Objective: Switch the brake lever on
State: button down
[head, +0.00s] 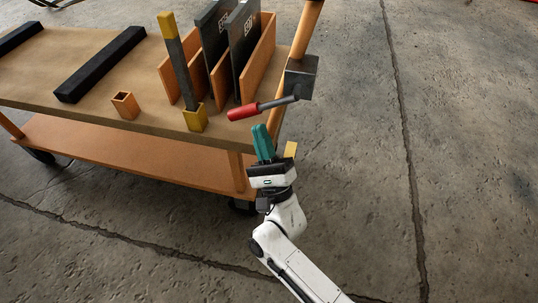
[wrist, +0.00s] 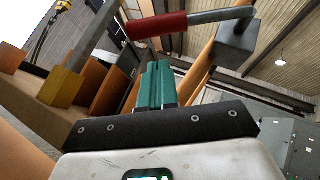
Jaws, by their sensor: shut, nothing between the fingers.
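The brake lever (head: 262,107) has a red grip and a grey rod. The rod runs from a dark grey box (head: 301,78) on the orange post at the cart's right end, and the grip points left. My gripper (head: 262,140) has teal fingers, shut and empty, just below the red grip in the head view. In the wrist view the red grip (wrist: 157,26) lies across the picture beyond the fingertips (wrist: 156,75), with the grey rod going right to the box (wrist: 234,43). The fingers look apart from the grip, but the exact gap is hard to tell.
The cart's wooden top (head: 60,60) holds a black bar (head: 100,64), a small orange socket (head: 125,105), a yellow-tipped post (head: 180,65) in a yellow socket (head: 195,118), and dark panels (head: 243,50) in an orange rack. The concrete floor at right is free.

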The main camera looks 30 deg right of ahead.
aim_at(261, 104)
jog(key=shift+w+a+r, duration=0.15)
jog(key=shift+a+r, duration=0.25)
jog(key=shift+r, duration=0.25)
jog(key=shift+w+a+r, duration=0.1)
jog(key=shift+a+r, duration=0.3)
jog(key=shift+r, duration=0.2)
